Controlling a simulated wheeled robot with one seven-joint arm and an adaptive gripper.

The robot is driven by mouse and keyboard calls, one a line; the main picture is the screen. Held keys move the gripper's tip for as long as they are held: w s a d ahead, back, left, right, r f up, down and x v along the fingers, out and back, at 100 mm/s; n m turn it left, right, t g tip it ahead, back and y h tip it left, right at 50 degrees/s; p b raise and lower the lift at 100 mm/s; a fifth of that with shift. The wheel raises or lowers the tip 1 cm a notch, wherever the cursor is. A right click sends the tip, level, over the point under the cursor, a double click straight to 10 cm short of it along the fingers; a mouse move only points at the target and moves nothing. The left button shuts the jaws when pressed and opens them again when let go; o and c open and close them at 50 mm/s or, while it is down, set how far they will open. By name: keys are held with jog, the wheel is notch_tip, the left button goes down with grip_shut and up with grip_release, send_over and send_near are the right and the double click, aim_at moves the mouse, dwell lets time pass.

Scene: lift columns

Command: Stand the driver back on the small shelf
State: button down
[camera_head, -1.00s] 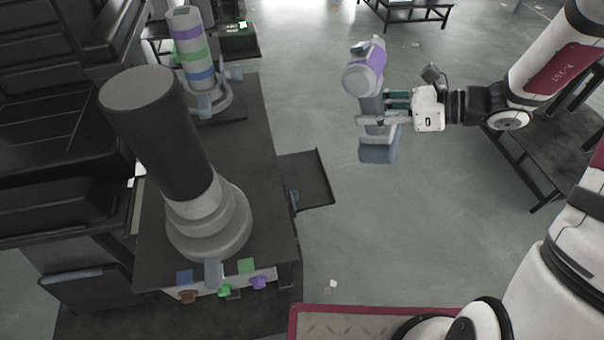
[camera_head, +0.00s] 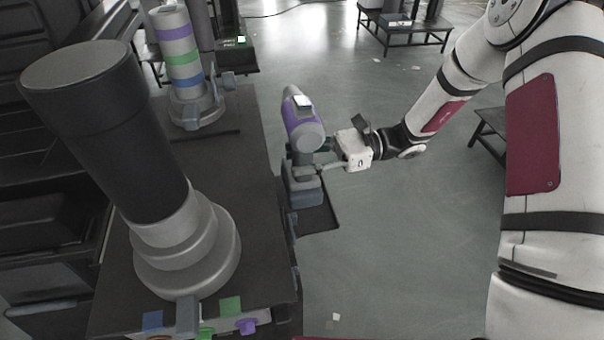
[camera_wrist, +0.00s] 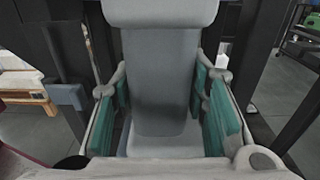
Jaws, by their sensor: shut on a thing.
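The driver is a grey and purple power tool (camera_head: 303,122) with a blue-grey battery base. In the head view it is upright, its base over or at the small dark shelf (camera_head: 318,219) on the side of the column platform. I cannot tell whether the base touches the shelf. My gripper (camera_head: 318,165) comes from the right and is shut around the driver's handle. In the wrist view the grey handle (camera_wrist: 160,80) stands between the green-padded fingers of my gripper (camera_wrist: 165,115). The driver's base and the shelf contact are partly hidden.
A large dark-topped lift column (camera_head: 110,140) stands on the platform at the left. A column with coloured bands (camera_head: 179,60) stands behind it. Coloured tabs and knobs (camera_head: 232,307) line the platform's front edge. Open floor (camera_head: 410,230) lies to the right.

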jog(key=shift+f+b, duration=0.45)
jog(key=shift+f, duration=1.4)
jog(key=shift+f, duration=0.1)
jog(key=c, duration=0.9)
grip_release()
jog(key=shift+f, duration=0.1)
jog(key=shift+c, duration=0.2)
jog(key=shift+d, duration=0.15)
jog(key=v, duration=1.1)
jog(key=shift+w+d+p, duration=0.15)
jog(key=shift+d+p, duration=0.2)
jog(key=shift+p, duration=0.1)
